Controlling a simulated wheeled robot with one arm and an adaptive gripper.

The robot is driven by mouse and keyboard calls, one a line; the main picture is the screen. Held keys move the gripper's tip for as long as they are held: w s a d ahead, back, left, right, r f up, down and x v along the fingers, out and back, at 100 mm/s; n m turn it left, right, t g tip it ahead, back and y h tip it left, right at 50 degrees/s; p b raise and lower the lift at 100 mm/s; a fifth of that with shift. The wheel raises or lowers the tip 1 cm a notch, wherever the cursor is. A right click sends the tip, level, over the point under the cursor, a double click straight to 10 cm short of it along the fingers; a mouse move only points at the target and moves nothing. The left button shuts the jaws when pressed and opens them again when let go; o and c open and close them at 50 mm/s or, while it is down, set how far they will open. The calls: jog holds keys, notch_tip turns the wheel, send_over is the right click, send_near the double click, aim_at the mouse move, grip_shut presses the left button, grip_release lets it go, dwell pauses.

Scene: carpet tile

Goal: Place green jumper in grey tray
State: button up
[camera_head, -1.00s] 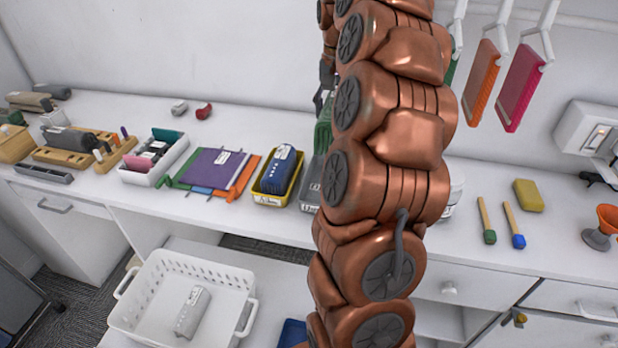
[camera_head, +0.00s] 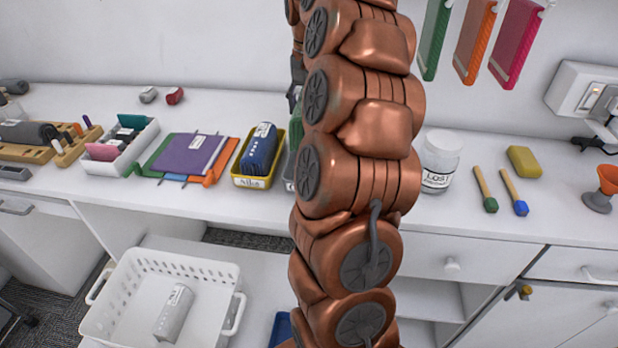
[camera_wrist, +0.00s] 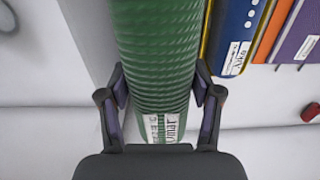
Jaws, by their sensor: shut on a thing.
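The green jumper (camera_wrist: 155,50) is a ribbed roll with a white label, filling the middle of the wrist view. My gripper (camera_wrist: 160,88) is shut on it, one finger on each side near the labelled end. In the head view only a thin green strip of the jumper (camera_head: 294,135) shows beside my arm. A sliver of the grey tray (camera_head: 289,172) shows just below that strip, right of the yellow tray. My arm hides most of the tray and the gripper there. I cannot tell whether the jumper touches the tray.
The yellow tray (camera_head: 240,181) holds a blue roll (camera_head: 260,148). A purple folded stack (camera_head: 190,153) lies left of it. A white basket (camera_head: 120,300) holding a grey roll stands below the counter. The jar (camera_head: 440,160) stands right of my arm. Coloured items hang above.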

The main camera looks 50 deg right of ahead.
notch_tip(320, 180, down, 2)
jog(key=shift+b, duration=0.45)
jog(key=shift+f+p, duration=1)
jog(key=shift+f, duration=3.9)
jog(key=o, duration=1.4)
jog(key=shift+o, duration=0.2)
jog(key=shift+r+b, duration=1.2)
jog(key=shift+r, duration=4.8)
